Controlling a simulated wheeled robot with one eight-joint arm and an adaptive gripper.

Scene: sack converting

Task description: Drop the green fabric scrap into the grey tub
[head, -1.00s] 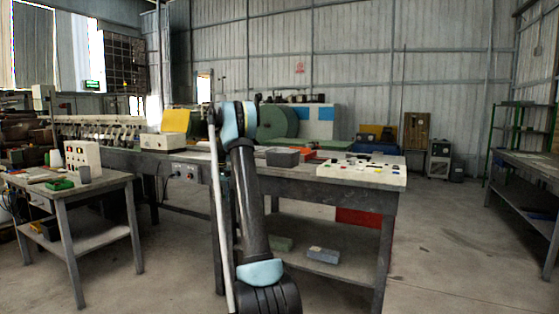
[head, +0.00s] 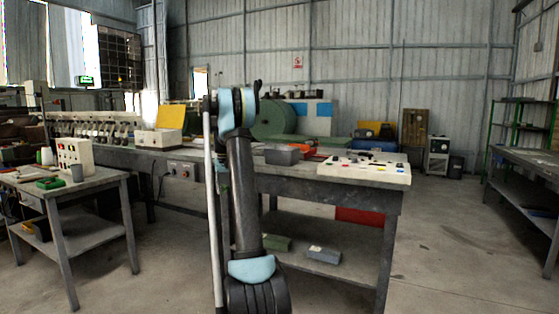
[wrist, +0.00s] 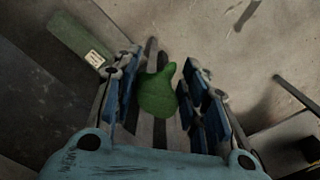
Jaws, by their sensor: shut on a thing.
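The green fabric scrap (wrist: 157,92) is a crumpled dark green lump between the two blue-and-grey fingers of my gripper (wrist: 160,72) in the wrist view. My gripper is shut on it, with bare grey floor beyond. In the head view my raised arm stands in front of the long workbench, and I cannot make out the fingers or the scrap there. The grey tub (head: 282,154) is a dark grey open box on the workbench top, just right of my arm. My gripper is apart from the tub, which I cannot identify in the wrist view.
The workbench (head: 340,196) carries an orange-red tray (head: 303,151) behind the tub and a white panel (head: 365,170) to the right. Its lower shelf holds boxes. A smaller table (head: 100,183) stands at left. The floor at right (head: 450,250) is clear.

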